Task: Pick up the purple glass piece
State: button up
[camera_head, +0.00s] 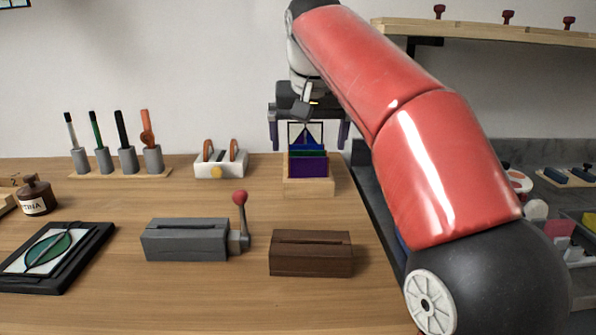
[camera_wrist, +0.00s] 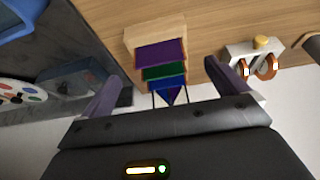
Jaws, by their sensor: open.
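The purple glass piece (camera_head: 308,168) stands at the front of a wooden rack (camera_head: 308,187) near the back right of the table. Behind it in the rack stand a green piece and a blue piece, which show more clearly in the wrist view. The purple piece also shows in the wrist view (camera_wrist: 161,52), at the end of the row farthest from my gripper. My gripper (camera_head: 309,138) is above and behind the rack with its fingers spread wide. In the wrist view the two fingers (camera_wrist: 172,83) lie left and right of the row, with nothing held between them.
A white holder (camera_head: 221,165) with orange-handled items stands left of the rack. A grey block with a red-knobbed lever (camera_head: 187,240) and a brown slotted block (camera_head: 311,255) stand in front. Upright tools (camera_head: 125,150) stand further left. Bare table lies between the rack and the blocks.

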aim_at(309, 158)
jog(key=b+x, duration=0.1)
jog(key=x, duration=0.5)
jog(key=shift+w+d+f, duration=0.1)
jog(key=shift+w+f, duration=0.05)
jog(key=c, duration=1.1)
notch_tip(309, 158, up, 8)
jog(key=shift+w+r+p, duration=0.1)
jog(key=shift+p, duration=0.8)
jog(key=shift+r, duration=0.85)
